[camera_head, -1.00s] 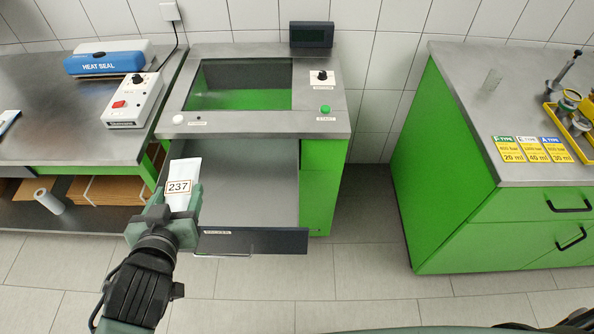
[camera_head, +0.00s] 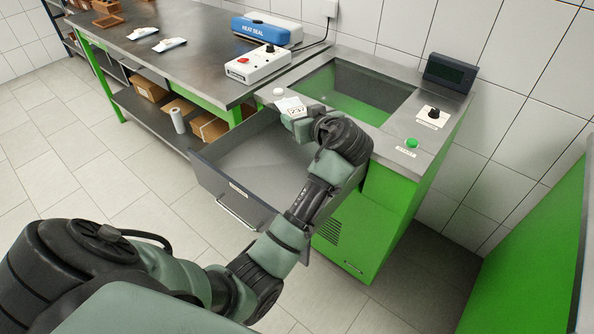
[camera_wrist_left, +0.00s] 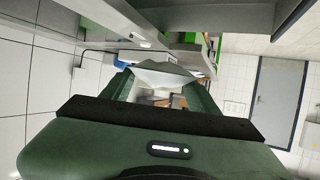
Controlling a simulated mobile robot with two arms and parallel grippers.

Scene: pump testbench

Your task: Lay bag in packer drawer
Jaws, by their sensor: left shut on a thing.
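A white bag (camera_head: 291,106) with a label that appears to read 237 is held in my left gripper (camera_head: 298,120). The gripper is shut on it, and the bag also shows between the fingers in the left wrist view (camera_wrist_left: 163,74). In the head view the bag overlaps the front edge of the packer's steel top, beside a white button (camera_head: 278,92); its exact height is unclear. The packer drawer (camera_head: 224,189) is pulled open and its visible floor is bare. My left forearm crosses over the drawer's right side and hides part of it. My right gripper is not in view.
The packer's top has a glass window (camera_head: 345,85), a green button (camera_head: 411,143) and a dark display (camera_head: 450,70). On the bench at left are a blue heat sealer (camera_head: 266,28), its control box (camera_head: 257,64) and two white bags (camera_head: 142,33) (camera_head: 170,44). A green cabinet (camera_head: 530,260) stands at right.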

